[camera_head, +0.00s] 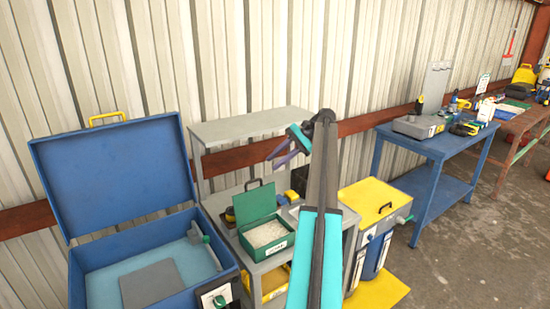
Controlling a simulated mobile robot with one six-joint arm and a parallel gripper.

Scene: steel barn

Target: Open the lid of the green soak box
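A green box (268,248) stands on the grey bench left of centre, with a white label on its front. Its green lid (257,204) is raised, standing upright at the back, with a small dark handle at its top. Pale granular material fills the box. My gripper (272,162) is above and slightly right of the raised lid in the picture, in front of the wall, and looks apart from it. No object shows in it. Its fingers are small and seen at an angle, so their opening is unclear.
A large blue chest (230,272) with its lid up stands at left. A grey shelf (250,125) is above the bench. A yellow-lidded box (375,200) stands right of my arm. A blue table (430,150) with tools stands farther right, with open floor before it.

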